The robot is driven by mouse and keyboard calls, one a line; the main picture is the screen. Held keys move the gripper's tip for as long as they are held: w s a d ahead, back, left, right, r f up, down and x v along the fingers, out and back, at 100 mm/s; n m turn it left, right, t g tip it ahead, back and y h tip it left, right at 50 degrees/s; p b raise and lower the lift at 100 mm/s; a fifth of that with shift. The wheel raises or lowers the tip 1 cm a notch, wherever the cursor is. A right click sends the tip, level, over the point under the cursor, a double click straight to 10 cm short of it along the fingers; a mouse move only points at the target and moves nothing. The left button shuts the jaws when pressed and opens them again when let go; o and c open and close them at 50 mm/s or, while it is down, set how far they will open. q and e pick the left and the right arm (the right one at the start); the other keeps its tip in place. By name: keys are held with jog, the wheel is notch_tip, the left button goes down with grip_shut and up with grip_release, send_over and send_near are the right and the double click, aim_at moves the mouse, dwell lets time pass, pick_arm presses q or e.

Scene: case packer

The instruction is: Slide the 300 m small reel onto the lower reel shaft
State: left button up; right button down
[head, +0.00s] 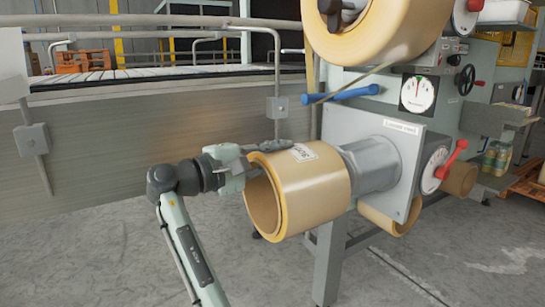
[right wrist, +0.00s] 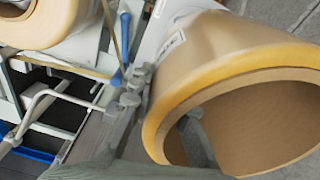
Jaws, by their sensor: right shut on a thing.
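The small reel (head: 318,196), a tan roll with a wide hollow core and a white label, is held level in front of the machine. My right gripper (head: 262,161) is shut on the wall of its open near end, one finger outside and one inside the core. The right wrist view shows this grip on the reel (right wrist: 205,70) too. The grey lower reel shaft (head: 372,166) sticks out from its plate behind the reel. The reel's far end hides the shaft's tip; I cannot tell whether the shaft enters the core. My left gripper is not in view.
A large upper reel (head: 375,32) hangs above. A blue handle (head: 342,94) juts out over the small reel, and a red lever (head: 452,158) sits right of the shaft. Another tan roll (head: 388,217) is below. A conveyor (head: 180,78) runs behind at left.

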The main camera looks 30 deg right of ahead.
aim_at(321, 141)
jog(key=shift+w+d+r+b, duration=0.1)
jog(key=shift+d+b, duration=0.05)
jog(key=shift+d, duration=0.85)
jog(key=shift+w+d+r+b, duration=0.1)
jog(key=shift+d+b, duration=0.05)
jog(key=shift+d, duration=0.8)
jog(key=shift+w+d+b, duration=0.1)
jog(key=shift+d+b, duration=0.25)
jog(key=shift+d, duration=1.6)
jog(key=shift+w+d, duration=0.1)
jog(key=shift+d, duration=0.85)
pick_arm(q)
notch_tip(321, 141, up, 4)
pick_arm(e)
jog(key=shift+d, duration=0.25)
jog(key=shift+d+r, duration=0.1)
jog(key=shift+d, duration=0.65)
jog(key=shift+w+d+p, duration=0.15)
jog(key=shift+d+p, duration=0.35)
jog(key=shift+d, duration=0.45)
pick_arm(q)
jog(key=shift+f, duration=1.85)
pick_arm(e)
jog(key=shift+d, duration=0.7)
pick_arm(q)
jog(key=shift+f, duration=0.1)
